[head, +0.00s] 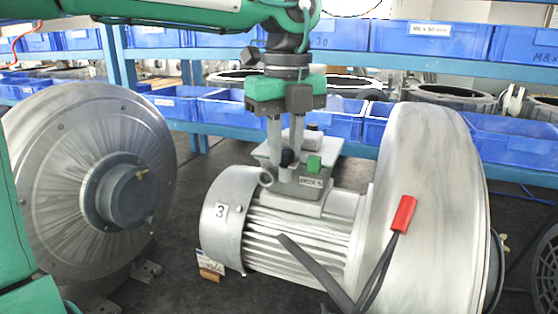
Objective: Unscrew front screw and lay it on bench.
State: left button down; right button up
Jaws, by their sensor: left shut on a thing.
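The blower's motor (300,240) stands on the bench (175,295) in the middle, with a grey terminal box (311,184) on top. My left gripper (286,150) points down over the terminal box. Its two fingers are shut on a small dark screw (286,159) at the box's near side. The screw's lower part blends into the box, so I cannot tell whether it still sits in its hole. Other screws on the box are not clear. My right gripper is not in view.
A second blower (85,165) stands at the left. The big fan housing (425,200) rises close on the right, with a red connector (403,213) and dark cables in front. Blue bins (420,42) fill the shelves behind. Dark bench shows between the blowers.

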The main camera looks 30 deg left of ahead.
pick_arm(q)
jog(key=n, duration=0.5)
jog(key=shift+d, duration=0.35)
jog(key=n, duration=0.4)
jog(key=shift+w+a+r+b, duration=0.1)
jog(key=shift+b, duration=0.25)
